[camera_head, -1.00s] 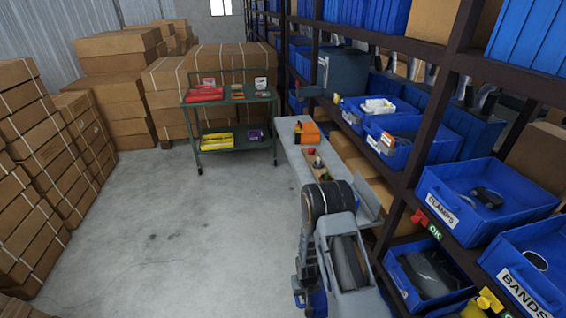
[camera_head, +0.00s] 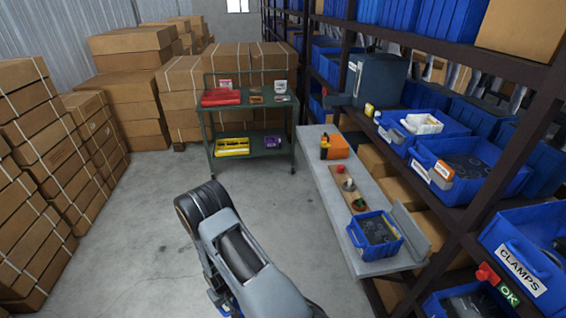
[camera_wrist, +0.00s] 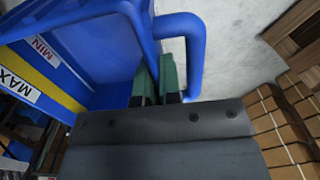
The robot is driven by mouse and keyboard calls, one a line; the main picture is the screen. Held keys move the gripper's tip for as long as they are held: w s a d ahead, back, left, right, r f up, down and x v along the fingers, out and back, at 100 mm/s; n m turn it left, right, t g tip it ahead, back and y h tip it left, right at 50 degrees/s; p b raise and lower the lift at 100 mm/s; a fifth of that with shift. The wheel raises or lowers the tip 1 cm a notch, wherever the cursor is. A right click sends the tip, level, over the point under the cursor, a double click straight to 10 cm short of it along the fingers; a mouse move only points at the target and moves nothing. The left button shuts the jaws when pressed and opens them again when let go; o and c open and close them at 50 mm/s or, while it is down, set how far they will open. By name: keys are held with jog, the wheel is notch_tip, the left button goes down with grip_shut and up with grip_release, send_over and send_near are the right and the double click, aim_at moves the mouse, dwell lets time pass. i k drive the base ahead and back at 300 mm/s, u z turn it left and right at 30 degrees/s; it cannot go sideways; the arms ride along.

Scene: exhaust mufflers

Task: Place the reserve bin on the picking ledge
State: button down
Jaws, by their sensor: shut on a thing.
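My gripper (camera_wrist: 158,85) shows in the wrist view, with two green fingers shut on the handle of a blue bin (camera_wrist: 100,45). The bin has MIN and MAX labels and a yellow band on it; I take it to be the reserve bin. A long grey ledge (camera_head: 338,205), seemingly the picking ledge, runs along the rack front. A small blue bin (camera_head: 377,237) with dark rings inside stands on its near end.
An orange box (camera_head: 337,147) and a brown board (camera_head: 347,187) with small parts occupy the ledge's far part. A green cart (camera_head: 250,151) stands beyond. The rack with blue bins (camera_head: 463,167) is on the right, stacked cartons (camera_head: 40,150) on the left. Floor between is clear.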

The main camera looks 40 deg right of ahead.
aim_at(320, 133)
jog(key=i, duration=1)
jog(key=z, duration=1.1)
jog(key=i, duration=0.8)
jog(key=z, duration=0.85)
